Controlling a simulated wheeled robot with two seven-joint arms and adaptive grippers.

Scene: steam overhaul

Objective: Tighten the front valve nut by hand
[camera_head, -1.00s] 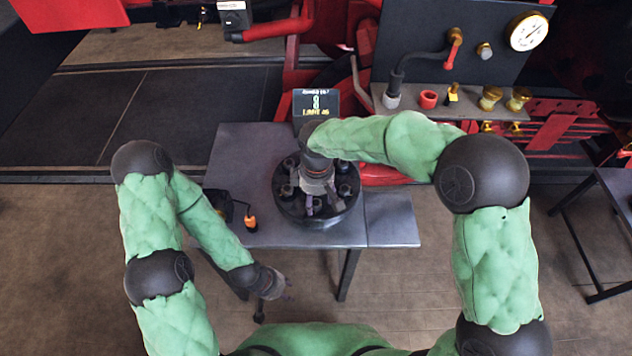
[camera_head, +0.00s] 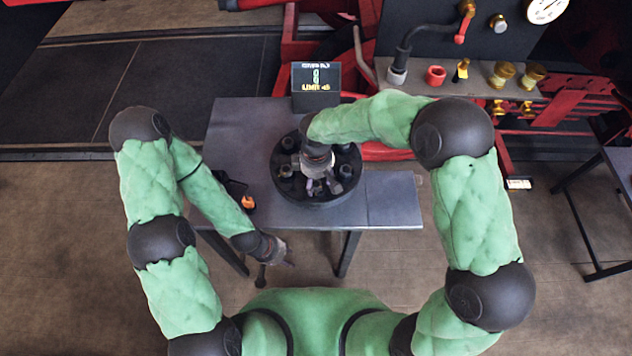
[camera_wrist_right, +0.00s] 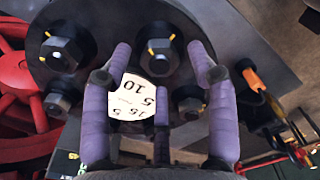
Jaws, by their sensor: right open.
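The dark round valve flange (camera_head: 283,195) lies on the grey table, with several nuts around it. My right gripper (camera_head: 322,188) points down over its near part. In the right wrist view the purple fingers (camera_wrist_right: 162,62) are spread and empty. A nut (camera_wrist_right: 160,46) and a white numbered disc (camera_wrist_right: 130,98) show between them; I cannot tell whether any finger touches them. Other nuts (camera_wrist_right: 62,50) with yellow marks sit to the sides. Which one is the front nut is unclear, as my gripper hides the flange's near side. My left gripper (camera_head: 288,262) hangs before the table; its fingers are too small to judge.
A small display (camera_head: 316,78) stands behind the flange. A dark tool with an orange part (camera_head: 248,202) lies on the table's left. The table's right side (camera_head: 392,200) is clear. A shelf (camera_head: 465,92) with brass fittings and a gauge panel is at the back right.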

